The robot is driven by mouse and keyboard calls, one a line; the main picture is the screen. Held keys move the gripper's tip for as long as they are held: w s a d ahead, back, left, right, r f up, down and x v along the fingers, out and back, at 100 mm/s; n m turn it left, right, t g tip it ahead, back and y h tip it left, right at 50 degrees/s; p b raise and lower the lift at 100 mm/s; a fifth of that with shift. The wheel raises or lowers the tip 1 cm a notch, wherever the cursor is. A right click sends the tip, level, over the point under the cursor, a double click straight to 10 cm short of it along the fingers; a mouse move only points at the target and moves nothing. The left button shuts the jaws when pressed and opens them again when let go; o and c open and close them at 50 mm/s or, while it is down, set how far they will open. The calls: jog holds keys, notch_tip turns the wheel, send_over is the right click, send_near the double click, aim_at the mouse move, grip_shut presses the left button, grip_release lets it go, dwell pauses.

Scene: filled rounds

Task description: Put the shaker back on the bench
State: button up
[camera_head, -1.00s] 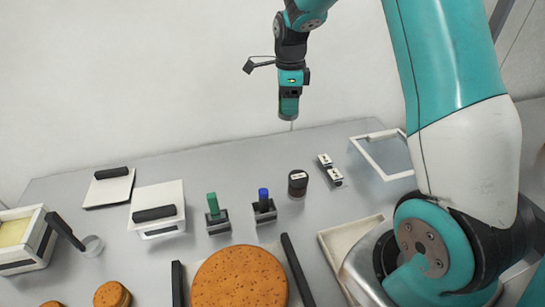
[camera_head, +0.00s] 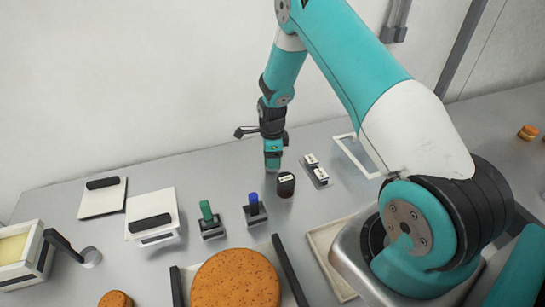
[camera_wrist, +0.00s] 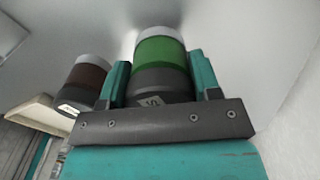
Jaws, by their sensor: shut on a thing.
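My gripper (camera_head: 272,163) points straight down near the back of the bench (camera_head: 225,172). It is shut on a green shaker (camera_wrist: 160,62), which stands between the fingers in the wrist view with its dark lid toward the palm and its pale end away from it. In the head view the shaker is mostly hidden by the fingers. Its base is low over the bench; I cannot tell whether it touches. A dark brown shaker (camera_head: 286,186) with a dark, labelled lid stands close by, and it also shows in the wrist view (camera_wrist: 83,76), apart from the held one.
Blue-handled (camera_head: 254,204) and green-handled (camera_head: 208,213) tools stand in holders at the front left. A dark rack with white pieces (camera_head: 316,171) and a white frame (camera_head: 347,151) lie to the right. A large orange-brown round (camera_head: 236,282) is in front. The wall is close behind.

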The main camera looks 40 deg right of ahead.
jog(key=shift+f, duration=0.85)
jog(key=shift+f, duration=0.25)
jog(key=o, duration=1)
jog(key=shift+r, duration=0.1)
